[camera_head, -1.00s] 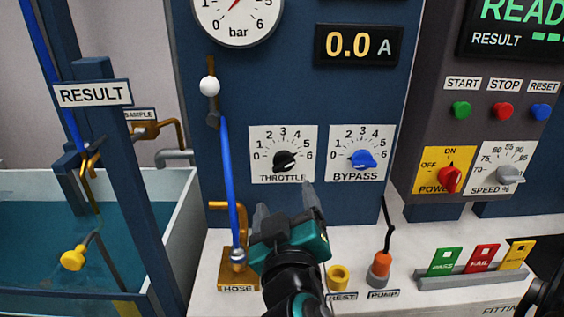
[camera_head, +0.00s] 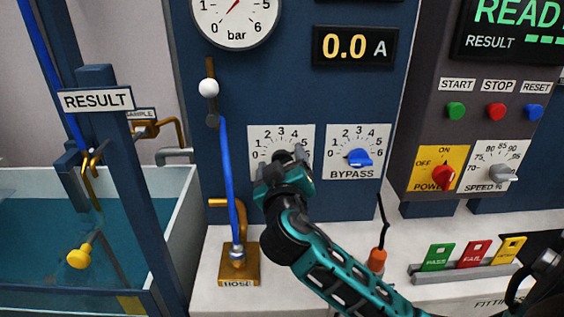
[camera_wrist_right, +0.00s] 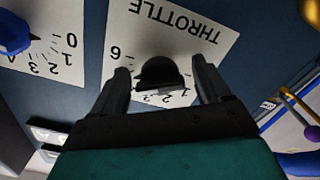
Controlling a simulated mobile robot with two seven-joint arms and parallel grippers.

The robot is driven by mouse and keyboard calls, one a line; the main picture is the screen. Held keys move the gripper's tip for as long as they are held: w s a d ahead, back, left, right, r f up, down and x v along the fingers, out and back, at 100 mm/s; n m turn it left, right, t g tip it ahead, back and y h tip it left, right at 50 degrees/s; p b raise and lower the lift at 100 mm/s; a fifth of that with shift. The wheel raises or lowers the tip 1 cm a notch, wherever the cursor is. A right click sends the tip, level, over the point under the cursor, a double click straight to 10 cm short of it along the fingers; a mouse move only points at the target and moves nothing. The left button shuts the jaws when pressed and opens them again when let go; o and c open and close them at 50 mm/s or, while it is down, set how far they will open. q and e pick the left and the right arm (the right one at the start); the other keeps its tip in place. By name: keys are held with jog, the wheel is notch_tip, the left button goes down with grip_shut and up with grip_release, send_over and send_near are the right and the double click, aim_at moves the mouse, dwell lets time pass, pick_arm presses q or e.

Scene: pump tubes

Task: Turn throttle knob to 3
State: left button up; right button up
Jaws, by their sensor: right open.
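The black throttle knob (camera_wrist_right: 158,73) sits on its white dial plate (camera_wrist_right: 190,22), which reads THROTTLE and appears upside down in the right wrist view. My right gripper (camera_wrist_right: 160,82) is open, with one finger on each side of the knob; I cannot tell whether either finger touches it. In the head view my right gripper (camera_head: 285,165) covers the knob and most of the lower dial; only the upper part of the throttle plate (camera_head: 258,133) shows. The knob's pointer is hidden, so its setting cannot be read. My left gripper is not in view.
The blue bypass knob (camera_head: 358,157) sits close to the right of the throttle dial. A blue hose (camera_head: 228,180) runs down at the left to a brass hose fitting (camera_head: 239,268). The red power knob (camera_head: 443,177) and grey speed knob (camera_head: 502,172) are farther right.

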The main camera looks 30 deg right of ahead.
jog(key=shift+c, duration=0.2)
jog(key=c, duration=1)
